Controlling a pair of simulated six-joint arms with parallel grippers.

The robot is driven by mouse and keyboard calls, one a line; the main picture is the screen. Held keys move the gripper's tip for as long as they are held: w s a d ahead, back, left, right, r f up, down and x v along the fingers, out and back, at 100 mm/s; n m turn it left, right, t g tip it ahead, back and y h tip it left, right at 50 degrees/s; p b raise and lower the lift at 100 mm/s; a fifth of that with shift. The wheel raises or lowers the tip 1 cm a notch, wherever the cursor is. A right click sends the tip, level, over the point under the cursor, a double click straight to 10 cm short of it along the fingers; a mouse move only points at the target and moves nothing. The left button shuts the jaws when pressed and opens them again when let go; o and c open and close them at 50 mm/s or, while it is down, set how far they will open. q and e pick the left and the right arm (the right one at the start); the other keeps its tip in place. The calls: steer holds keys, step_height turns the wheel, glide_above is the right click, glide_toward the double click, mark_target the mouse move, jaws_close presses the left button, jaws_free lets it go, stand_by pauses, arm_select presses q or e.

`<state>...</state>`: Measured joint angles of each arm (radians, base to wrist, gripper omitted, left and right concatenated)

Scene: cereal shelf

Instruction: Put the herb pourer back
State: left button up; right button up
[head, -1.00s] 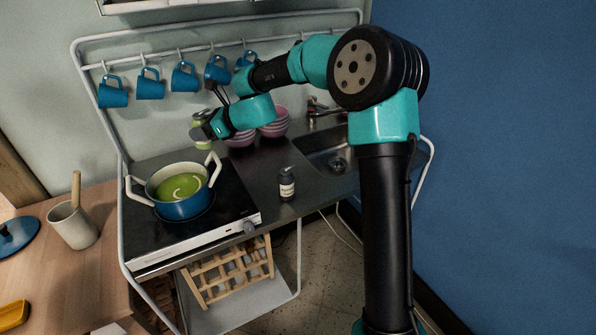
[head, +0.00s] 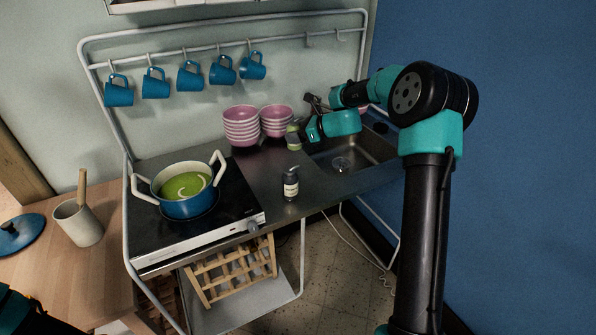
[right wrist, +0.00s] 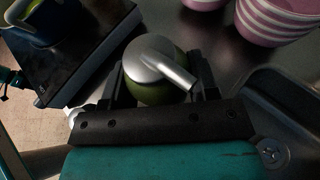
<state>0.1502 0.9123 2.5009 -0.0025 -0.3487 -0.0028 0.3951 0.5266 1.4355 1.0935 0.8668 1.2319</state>
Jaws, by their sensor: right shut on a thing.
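The herb pourer, a green jar with a grey metal spouted lid, is held in my right gripper (head: 302,134). In the head view the pourer (head: 292,136) is small and partly hidden, just in front of the pink bowls and left of the sink. In the right wrist view the pourer (right wrist: 150,70) sits between the two dark fingers of my right gripper (right wrist: 158,92), its spout pointing to the lower right. It looks upright. I cannot tell whether its base touches the counter. My left gripper is not in view.
Two stacks of pink striped bowls (head: 241,126) stand behind. A dark labelled bottle (head: 291,185) stands near the counter's front edge. The sink (head: 345,160) is to the right. A blue pot (head: 187,204) of green soup sits on the stove (head: 236,212). Counter between stove and sink is partly clear.

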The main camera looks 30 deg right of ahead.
mark_target(295, 149)
steer(key=shift+f, duration=3.1)
steer(key=shift+f, duration=1.9)
steer(key=shift+f, duration=0.15)
steer(key=o, duration=1)
steer(key=shift+c, duration=0.2)
